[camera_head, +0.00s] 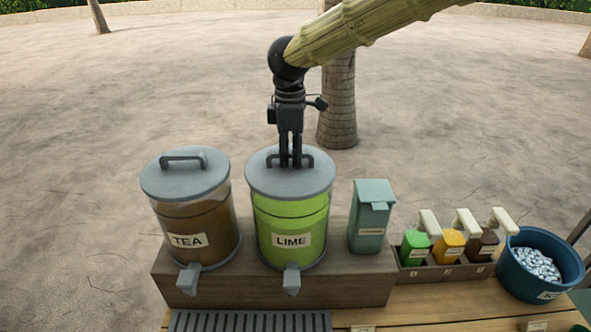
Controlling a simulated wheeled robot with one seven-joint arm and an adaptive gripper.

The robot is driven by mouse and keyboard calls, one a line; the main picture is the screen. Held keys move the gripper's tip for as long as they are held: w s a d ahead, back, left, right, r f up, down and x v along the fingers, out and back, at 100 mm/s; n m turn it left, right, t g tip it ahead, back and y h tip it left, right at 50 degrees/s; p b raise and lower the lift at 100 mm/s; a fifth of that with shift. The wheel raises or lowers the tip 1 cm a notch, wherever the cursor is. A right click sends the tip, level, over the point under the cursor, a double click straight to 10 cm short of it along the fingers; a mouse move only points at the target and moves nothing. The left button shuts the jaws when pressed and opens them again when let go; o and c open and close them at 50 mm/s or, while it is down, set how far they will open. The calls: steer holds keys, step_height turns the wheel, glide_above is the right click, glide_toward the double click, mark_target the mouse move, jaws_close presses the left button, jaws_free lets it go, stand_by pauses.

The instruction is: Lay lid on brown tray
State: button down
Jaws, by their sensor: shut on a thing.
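A grey lid (262,182) with a dark handle sits on top of the clear dispenser of green liquid (277,216) labelled LIME. My gripper (290,162) points straight down over it and is shut on the lid's handle. The lid looks level and appears to rest on the dispenser's rim; I cannot tell whether there is a small gap. A second grey lid (186,181) covers the brown dispenser (195,222) labelled TEA, just left. No brown tray can be clearly made out in this view.
Both dispensers stand on a brown wooden riser (345,282). A teal box (370,217) stands close to the right. Farther right are pump bottles (450,246) in a holder and a blue tub (520,281). A dark slatted grate (250,321) lies in front.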

steer(key=shift+r+p, duration=1.45)
steer(key=shift+r, duration=0.95)
